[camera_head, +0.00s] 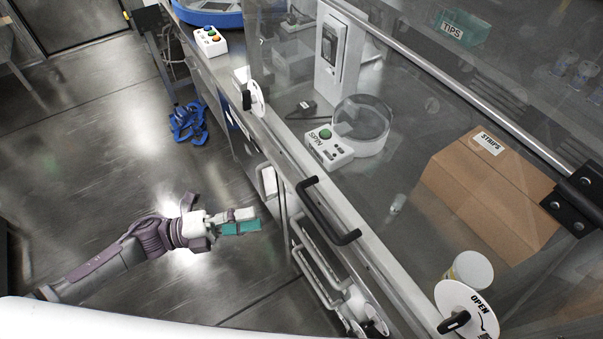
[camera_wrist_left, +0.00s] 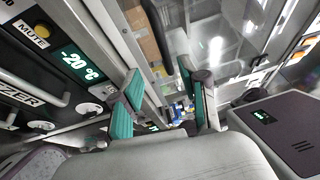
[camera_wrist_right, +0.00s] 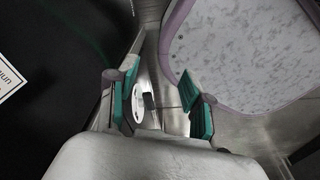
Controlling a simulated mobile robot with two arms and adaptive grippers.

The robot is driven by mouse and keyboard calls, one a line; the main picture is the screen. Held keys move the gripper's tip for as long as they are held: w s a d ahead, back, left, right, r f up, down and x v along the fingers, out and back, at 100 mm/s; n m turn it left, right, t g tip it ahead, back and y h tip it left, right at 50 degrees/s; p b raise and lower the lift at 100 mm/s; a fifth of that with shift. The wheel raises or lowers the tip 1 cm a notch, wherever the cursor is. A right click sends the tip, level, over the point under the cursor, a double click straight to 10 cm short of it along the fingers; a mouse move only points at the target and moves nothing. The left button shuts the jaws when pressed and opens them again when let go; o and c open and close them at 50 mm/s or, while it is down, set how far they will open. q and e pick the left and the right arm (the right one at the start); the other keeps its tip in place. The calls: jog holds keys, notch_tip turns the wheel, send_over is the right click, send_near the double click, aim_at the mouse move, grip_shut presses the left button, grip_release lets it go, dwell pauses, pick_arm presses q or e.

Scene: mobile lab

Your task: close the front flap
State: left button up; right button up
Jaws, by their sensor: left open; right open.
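The front flap seems to be the clear pane (camera_head: 420,130) along the bench enclosure in the head view. A black bar handle (camera_head: 325,212) is on the pale rail at its front side. I cannot tell whether the flap is fully shut. A white round latch (camera_head: 466,312) marked OPEN is at the near end, and another white disc (camera_head: 254,98) is at the far end. My left gripper (camera_head: 258,220) is open and empty, left of the handle and apart from it. My right gripper (camera_wrist_right: 158,98) is open; a white disc with a black knob (camera_wrist_right: 139,101) shows beyond its fingers.
Behind the clear pane are a STRIPS cardboard box (camera_head: 490,195), a SPIN device (camera_head: 330,147) and a white-lidded jar (camera_head: 470,270). A freezer front with a -20 °C display (camera_wrist_left: 82,68) is near my left gripper. Open floor (camera_head: 100,150) lies left of the bench.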

aim_at(315, 209)
pick_arm(q)
jog(key=p+x, duration=0.1)
jog(key=x, duration=0.3)
jog(key=p+x, duration=0.1)
jog(key=x, duration=0.4)
jog(key=s+p+x, duration=0.1)
jog(key=p+x, duration=0.1)
jog(key=x, duration=0.2)
jog(key=shift+w+d+r, duration=0.1)
jog(key=shift+d+r, duration=0.15)
jog(key=shift+d, duration=0.05)
jog(key=shift+w+d, duration=0.1)
jog(key=shift+d, duration=0.2)
grip_shut()
pick_arm(e)
jog(key=s+r, duration=0.1)
jog(key=s+d+r, duration=0.1)
jog(key=d+r, duration=0.1)
jog(key=r, duration=0.1)
jog(key=shift+s+r, duration=0.1)
jog(key=shift+s, duration=0.3)
